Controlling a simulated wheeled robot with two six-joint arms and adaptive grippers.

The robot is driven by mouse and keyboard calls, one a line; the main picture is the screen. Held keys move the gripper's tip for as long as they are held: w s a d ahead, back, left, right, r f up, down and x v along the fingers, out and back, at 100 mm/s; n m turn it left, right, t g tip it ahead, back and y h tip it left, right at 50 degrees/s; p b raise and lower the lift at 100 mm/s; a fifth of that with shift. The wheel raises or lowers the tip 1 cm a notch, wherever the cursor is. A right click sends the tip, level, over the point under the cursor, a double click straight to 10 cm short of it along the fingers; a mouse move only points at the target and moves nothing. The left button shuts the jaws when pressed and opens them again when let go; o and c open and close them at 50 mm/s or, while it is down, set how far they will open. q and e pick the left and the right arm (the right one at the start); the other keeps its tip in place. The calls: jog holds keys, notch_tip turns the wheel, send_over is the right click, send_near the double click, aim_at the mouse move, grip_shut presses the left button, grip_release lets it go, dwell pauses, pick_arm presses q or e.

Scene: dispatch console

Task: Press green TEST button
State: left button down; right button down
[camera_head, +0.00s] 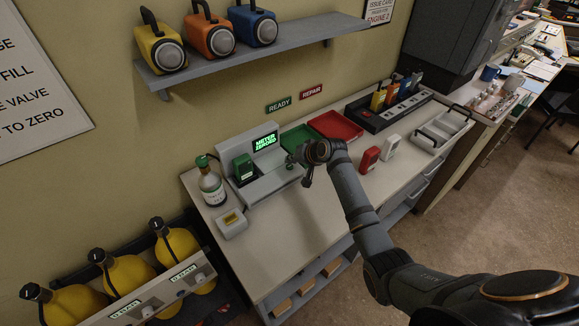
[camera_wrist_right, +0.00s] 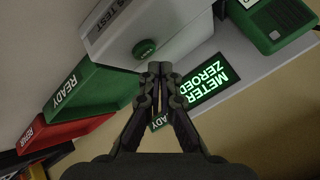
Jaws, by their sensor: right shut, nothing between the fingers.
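The round green TEST button (camera_wrist_right: 144,48) sticks out of a light grey housing (camera_wrist_right: 175,25) marked TEST, in the right wrist view. My right gripper (camera_wrist_right: 160,68) is shut and empty, its fingertips together close beside the button; I cannot tell whether they touch. In the head view my right gripper (camera_head: 292,161) is over the right end of the grey test station (camera_head: 262,186), and the button is not clearly visible there. The station's screen (camera_head: 266,142) reads METER ZEROED in green, also in the wrist view (camera_wrist_right: 209,80). My left gripper is not in view.
A green meter (camera_head: 243,168) sits in the station, with a pale green-capped bottle (camera_head: 213,188) to its left. Green (camera_head: 298,137) and red (camera_head: 336,126) trays lie behind my gripper. Red and white meters (camera_head: 369,160) stand to the right.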

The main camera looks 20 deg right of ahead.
aim_at(291, 167)
jog(key=shift+f, duration=0.1)
dwell(0.4)
jog(key=shift+f, duration=0.35)
jog(key=shift+f, duration=0.45)
dwell(0.7)
jog(key=shift+r, duration=0.1)
jog(key=shift+r+p, duration=0.8)
jog(key=shift+p, duration=0.05)
notch_tip(291, 167, up, 5)
jog(key=p, duration=0.5)
jog(key=shift+r, duration=0.1)
